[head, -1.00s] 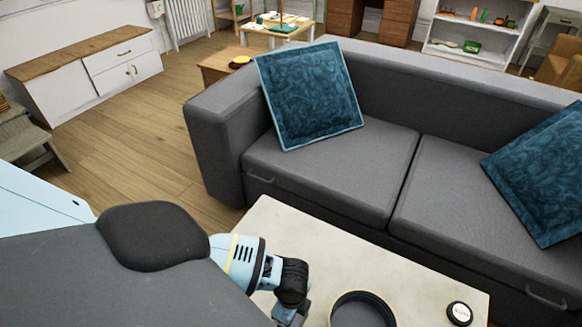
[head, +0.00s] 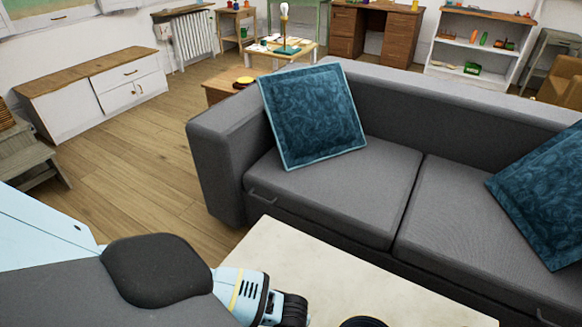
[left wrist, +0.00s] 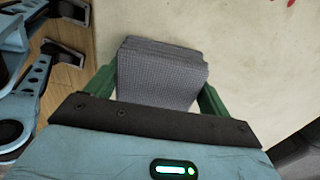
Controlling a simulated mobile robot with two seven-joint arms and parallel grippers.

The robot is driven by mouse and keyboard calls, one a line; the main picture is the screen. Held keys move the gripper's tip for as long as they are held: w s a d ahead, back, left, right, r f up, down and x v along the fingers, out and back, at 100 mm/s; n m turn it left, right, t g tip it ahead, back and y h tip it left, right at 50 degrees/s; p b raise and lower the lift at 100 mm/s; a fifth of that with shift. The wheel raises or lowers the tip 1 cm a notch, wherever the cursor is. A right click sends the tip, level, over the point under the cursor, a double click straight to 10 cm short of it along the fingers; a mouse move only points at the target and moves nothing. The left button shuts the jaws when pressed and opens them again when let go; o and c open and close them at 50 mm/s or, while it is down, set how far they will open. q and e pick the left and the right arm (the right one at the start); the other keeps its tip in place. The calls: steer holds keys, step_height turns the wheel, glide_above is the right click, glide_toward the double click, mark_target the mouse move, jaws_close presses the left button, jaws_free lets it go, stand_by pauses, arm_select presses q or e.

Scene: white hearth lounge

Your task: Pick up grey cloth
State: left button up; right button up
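The grey cloth (left wrist: 163,72) shows in the left wrist view as a folded, textured stack on the pale tabletop (left wrist: 245,55). My left gripper (left wrist: 158,80) is over it, its green fingers wide apart on the left and right sides of the cloth. The right finger is very close to the cloth's edge; I cannot tell whether it touches. The cloth's near part lies close to the dark gripper body. In the head view the cloth and the left fingertips are out of frame. My right gripper is not in view.
The table's pale top (head: 335,280) stands in front of a grey sofa (head: 330,195) with two blue cushions (head: 313,115). A dark round dish (head: 362,322) is cut off at the bottom edge. Wooden floor (head: 150,165) is open to the left.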

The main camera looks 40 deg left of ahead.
arm_select(q)
steer(key=shift+r, duration=0.1)
steer(key=shift+c, duration=0.3)
steer(key=shift+r, duration=0.55)
step_height(320, 180, up, 2)
steer(key=shift+r+p, duration=0.1)
steer(key=shift+p, duration=0.45)
steer(key=s+d, duration=0.3)
steer(key=s, duration=0.4)
steer(key=s+d+r+p, duration=0.1)
steer(key=s+d, duration=0.1)
steer(key=s, duration=0.6)
steer(key=shift+d+r+p, duration=0.25)
steer(key=shift+d+p, duration=0.05)
steer(key=shift+d, duration=0.1)
